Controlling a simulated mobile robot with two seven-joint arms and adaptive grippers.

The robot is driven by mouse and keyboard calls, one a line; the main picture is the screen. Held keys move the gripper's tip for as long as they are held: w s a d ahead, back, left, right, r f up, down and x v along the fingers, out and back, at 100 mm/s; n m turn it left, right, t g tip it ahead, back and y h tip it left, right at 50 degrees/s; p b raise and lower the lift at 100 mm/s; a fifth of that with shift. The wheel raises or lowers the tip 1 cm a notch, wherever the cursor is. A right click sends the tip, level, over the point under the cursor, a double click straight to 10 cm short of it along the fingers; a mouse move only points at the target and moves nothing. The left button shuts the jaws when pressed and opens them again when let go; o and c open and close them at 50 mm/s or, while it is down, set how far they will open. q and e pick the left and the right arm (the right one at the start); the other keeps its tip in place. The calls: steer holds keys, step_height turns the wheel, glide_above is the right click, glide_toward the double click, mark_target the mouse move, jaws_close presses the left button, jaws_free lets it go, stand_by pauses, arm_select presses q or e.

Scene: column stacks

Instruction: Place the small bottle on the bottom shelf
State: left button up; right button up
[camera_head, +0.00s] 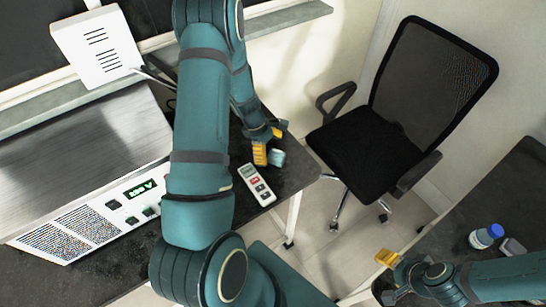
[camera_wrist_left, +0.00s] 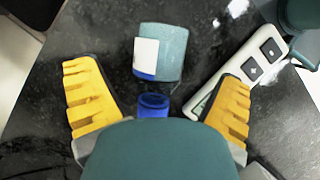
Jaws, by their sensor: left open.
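A small teal bottle (camera_head: 277,157) with a white and blue label is on the dark table, at its right end. In the left wrist view the bottle body (camera_wrist_left: 172,50) shows ahead of my fingers, with a blue cap-like part (camera_wrist_left: 153,104) nearer to me. My left gripper (camera_head: 262,148) is open beside the bottle. In the wrist view its yellow fingers (camera_wrist_left: 158,108) stand apart on both sides of the blue part, and I see no grip on it. No shelf is identifiable.
A white handheld device with buttons (camera_head: 257,185) lies close to the left gripper. A large metal instrument (camera_head: 85,170) fills the left table. A black chair (camera_head: 385,140) stands between tables. A white blue-capped bottle (camera_head: 485,237) is on the right table.

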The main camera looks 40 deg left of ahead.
mark_target(271, 151)
arm_select(q)
steer(key=x, duration=0.3)
steer(key=shift+f, duration=0.1)
arm_select(e)
steer(key=shift+f, duration=0.25)
arm_select(q)
steer(key=c, duration=1.4)
step_height(271, 151, up, 10)
steer(key=shift+r+p, duration=0.1)
steer(key=shift+p, duration=0.65)
arm_select(e)
step_height(271, 151, up, 2)
step_height(271, 151, down, 2)
steer(key=shift+s+f+b, duration=0.1)
steer(key=shift+b, duration=0.95)
steer(key=shift+s+f+b, duration=0.15)
steer(key=shift+f+b, duration=0.65)
steer(key=shift+f, duration=0.05)
arm_select(q)
steer(key=shift+w+d+m+g+y, duration=0.1)
steer(key=shift+d+m+g+y, duration=0.75)
steer(key=shift+d+m, duration=2.5)
steer(key=shift+s+d+m+g+y, duration=0.1)
steer(key=shift+d+m+g+y, duration=0.7)
steer(key=shift+d+m, duration=2.6)
steer(key=shift+w+d+m+g+y, duration=0.1)
steer(key=shift+d+m+g+y, duration=0.7)
steer(key=shift+d+m, duration=2.55)
arm_select(e)
steer(key=shift+a+f, duration=0.1)
